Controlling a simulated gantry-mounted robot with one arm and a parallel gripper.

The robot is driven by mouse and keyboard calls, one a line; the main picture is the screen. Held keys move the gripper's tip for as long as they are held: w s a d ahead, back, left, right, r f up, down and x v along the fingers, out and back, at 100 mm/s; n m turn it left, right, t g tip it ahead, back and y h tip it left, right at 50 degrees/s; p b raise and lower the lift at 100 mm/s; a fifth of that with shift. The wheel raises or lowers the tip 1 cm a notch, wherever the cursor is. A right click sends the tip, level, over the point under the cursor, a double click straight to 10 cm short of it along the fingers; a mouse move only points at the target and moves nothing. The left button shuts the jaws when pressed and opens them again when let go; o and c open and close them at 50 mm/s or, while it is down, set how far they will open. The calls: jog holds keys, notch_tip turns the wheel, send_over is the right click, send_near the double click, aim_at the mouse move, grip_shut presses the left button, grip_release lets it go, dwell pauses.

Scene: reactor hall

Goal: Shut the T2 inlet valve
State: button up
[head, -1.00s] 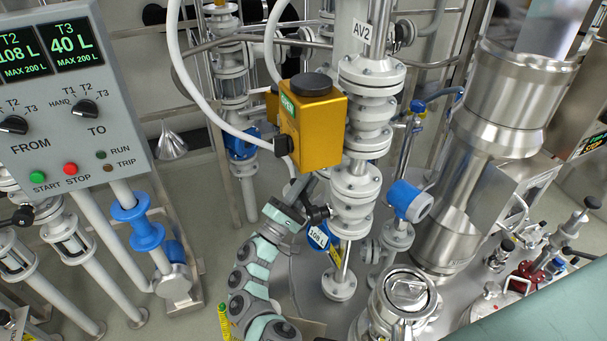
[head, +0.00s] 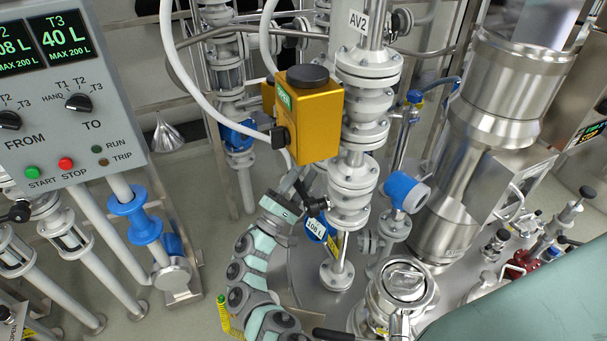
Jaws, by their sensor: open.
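A vertical line of light grey flanged valve bodies (head: 353,190), labelled AV2 (head: 357,21), stands right of centre. A yellow actuator box (head: 315,130) with a black cap and green label is fixed on its left side. My gripper (head: 300,188) is just below this box, left of the lower flanges, with its jaws open and nothing seen between them. A short dark handle or knob (head: 317,205) shows beside the gripper; I cannot tell whether they touch. None of the parts is legibly marked as the T2 inlet valve.
A control panel (head: 70,140) with T2 and T3 displays and selector knobs is at left. A white hose (head: 190,90) loops beside the actuator. A blue-capped instrument (head: 405,192) and a large steel column (head: 475,150) stand to the right. Pipes crowd the space.

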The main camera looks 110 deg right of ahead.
jog(key=p+v, duration=0.1)
jog(key=v, duration=1)
dwell(0.5)
